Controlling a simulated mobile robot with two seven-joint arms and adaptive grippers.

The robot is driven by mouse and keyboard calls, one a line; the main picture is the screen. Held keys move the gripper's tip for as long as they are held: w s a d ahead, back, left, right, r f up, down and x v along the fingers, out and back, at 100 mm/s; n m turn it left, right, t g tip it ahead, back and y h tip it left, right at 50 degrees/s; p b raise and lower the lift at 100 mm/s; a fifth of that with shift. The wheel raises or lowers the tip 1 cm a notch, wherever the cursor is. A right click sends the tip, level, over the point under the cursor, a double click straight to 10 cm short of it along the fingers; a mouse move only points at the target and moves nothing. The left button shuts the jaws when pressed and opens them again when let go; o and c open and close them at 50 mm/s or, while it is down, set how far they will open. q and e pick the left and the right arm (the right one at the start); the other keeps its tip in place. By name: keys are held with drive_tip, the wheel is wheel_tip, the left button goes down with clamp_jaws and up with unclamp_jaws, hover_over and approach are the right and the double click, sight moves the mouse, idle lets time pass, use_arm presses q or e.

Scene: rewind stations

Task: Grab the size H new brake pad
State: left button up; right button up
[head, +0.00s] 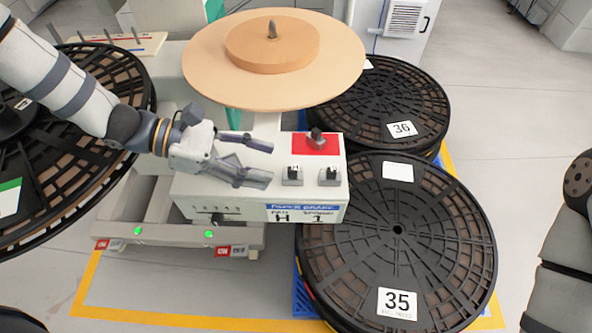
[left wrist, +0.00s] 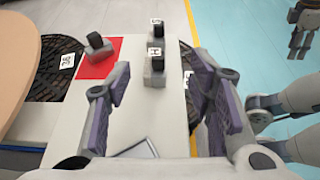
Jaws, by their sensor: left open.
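The brake pad labelled H (left wrist: 155,66) stands upright on the white station top, a grey block with a black knob. It also shows in the head view (head: 292,176). A similar pad labelled S (left wrist: 157,32) stands beyond it, to its right in the head view (head: 330,176). A third pad (left wrist: 98,46) sits on a red square. My left gripper (head: 257,161) is open and empty above the station top, with the H pad ahead between its fingers' lines in the left wrist view. What looks like my right gripper (left wrist: 302,32) shows small at the top right corner.
The red square (head: 302,146) lies at the back of the station top. A large tan disc (head: 215,75) overhangs behind. Black reels numbered 36 (head: 375,103) and 35 (head: 350,245) stand to the right. Another black reel is at the left, below my left arm.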

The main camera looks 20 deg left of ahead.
sight(288, 167)
use_arm(q)
drive_tip(key=x, duration=0.5)
drive_tip(key=shift+w+d+f+b, duration=0.15)
drive_tip(key=shift+w+f+b, duration=0.2)
drive_tip(key=shift+w+d, duration=0.15)
drive_tip(key=shift+d, duration=0.15)
clamp_jaws()
